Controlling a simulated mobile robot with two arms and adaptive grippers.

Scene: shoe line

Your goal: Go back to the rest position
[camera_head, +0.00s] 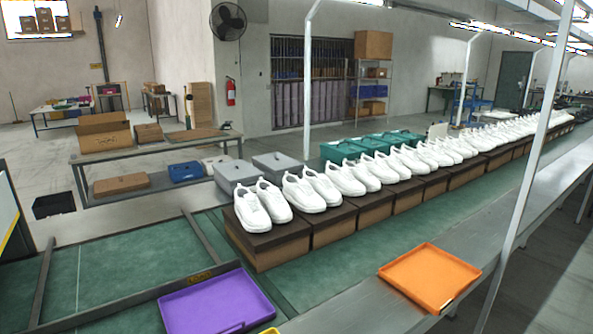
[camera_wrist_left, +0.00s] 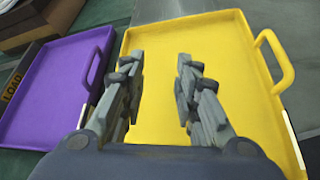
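My left gripper (camera_wrist_left: 160,98) shows in the left wrist view, pointing down over an empty yellow tray (camera_wrist_left: 228,68). Its two fingers are apart with nothing between them. Neither gripper is in the head view. A purple tray (camera_head: 218,303) lies empty on the green line at the bottom; it also shows beside the yellow tray in the left wrist view (camera_wrist_left: 62,82). Only a small corner of the yellow tray (camera_head: 270,331) shows in the head view. An orange tray (camera_head: 430,275) lies empty on the grey side ledge.
White shoes (camera_head: 262,203) stand in pairs on a long row of brown boxes (camera_head: 268,246) along the green line. Teal boxes (camera_head: 345,152) stand behind them. A table with cardboard boxes (camera_head: 105,135) is at the left. A pale post (camera_head: 525,180) rises at the right.

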